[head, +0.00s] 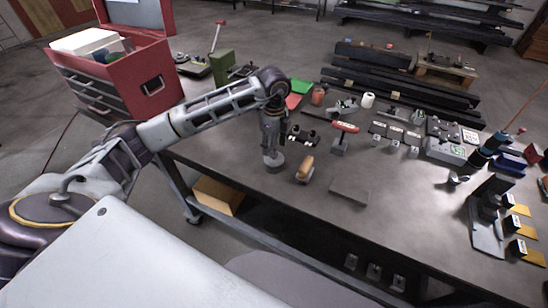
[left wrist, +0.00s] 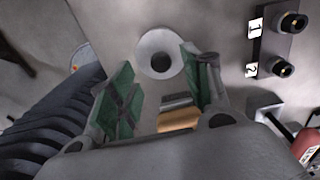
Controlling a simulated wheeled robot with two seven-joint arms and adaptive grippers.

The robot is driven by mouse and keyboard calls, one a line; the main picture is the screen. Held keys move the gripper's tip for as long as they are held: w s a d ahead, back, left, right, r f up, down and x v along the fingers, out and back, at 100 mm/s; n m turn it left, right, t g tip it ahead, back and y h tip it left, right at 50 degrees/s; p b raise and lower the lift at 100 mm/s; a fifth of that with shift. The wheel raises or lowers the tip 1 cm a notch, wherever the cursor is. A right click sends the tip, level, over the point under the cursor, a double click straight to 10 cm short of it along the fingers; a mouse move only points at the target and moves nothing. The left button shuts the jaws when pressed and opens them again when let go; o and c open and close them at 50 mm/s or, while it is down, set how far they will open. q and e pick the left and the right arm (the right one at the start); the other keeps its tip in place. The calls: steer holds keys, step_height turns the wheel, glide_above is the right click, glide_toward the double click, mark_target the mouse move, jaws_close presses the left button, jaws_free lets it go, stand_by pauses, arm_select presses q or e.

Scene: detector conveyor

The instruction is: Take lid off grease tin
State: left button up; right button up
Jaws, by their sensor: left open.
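A small round grey tin (head: 274,161) stands near the front edge of the bench, and I take it for the grease tin. In the left wrist view its round pale top (left wrist: 147,44) shows a dark round centre. My left gripper (head: 271,149) points down just above the tin. In the left wrist view its green-padded fingers (left wrist: 158,85) are apart, with the round top beyond and between their tips. I cannot tell whether they touch it. The gripper hides part of the tin in the head view. My right gripper is not in view.
A tan-handled brush-like object (head: 305,168) lies close right of the tin. A flat grey plate (head: 350,190) lies further right. Black parts (head: 303,136) and a red-topped tool (head: 343,134) stand behind. The bench (head: 410,205) is clear at centre right.

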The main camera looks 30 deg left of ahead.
arm_select(q)
steer(key=shift+w+a+f+p, duration=0.1)
steer(key=shift+f+p, duration=0.55)
steer(key=shift+f, duration=1.65)
steer(key=shift+c, duration=0.2)
steer(key=c, duration=0.9)
